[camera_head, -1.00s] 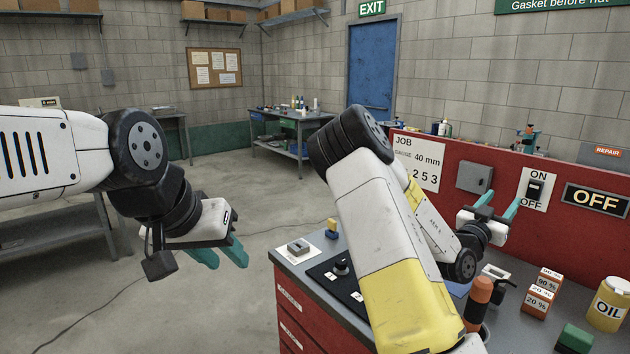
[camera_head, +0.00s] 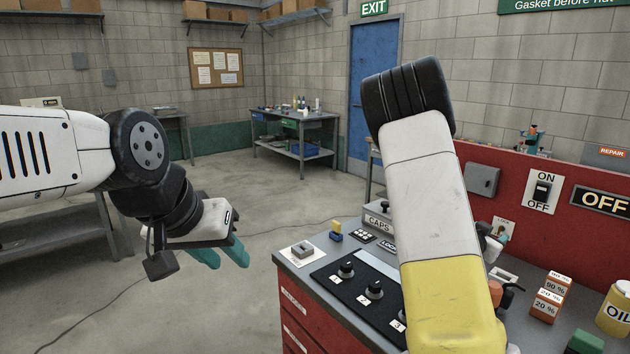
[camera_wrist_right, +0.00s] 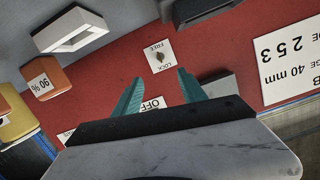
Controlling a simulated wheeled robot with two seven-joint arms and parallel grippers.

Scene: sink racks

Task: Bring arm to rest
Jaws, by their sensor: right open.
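My right arm (camera_head: 430,200) stands raised over the bench in the head view, white with a yellow lower part. It hides most of my right gripper there. In the right wrist view my right gripper (camera_wrist_right: 157,76) shows two teal fingers apart with nothing between them. It faces the red panel, and a FREE/LOCK key plate (camera_wrist_right: 161,57) shows beyond the fingertips. My left gripper (camera_head: 228,262) hangs at the left in the head view, over the floor and clear of the bench. Its two teal fingers are apart and empty.
The grey bench top (camera_head: 325,243) carries a black knob panel (camera_head: 335,287), a CAPS box (camera_head: 378,219), orange percent boxes (camera_head: 549,300), an oil can (camera_head: 615,310) and a green block (camera_head: 586,342). The red panel (camera_head: 590,240) stands behind. Open floor (camera_head: 200,310) lies left.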

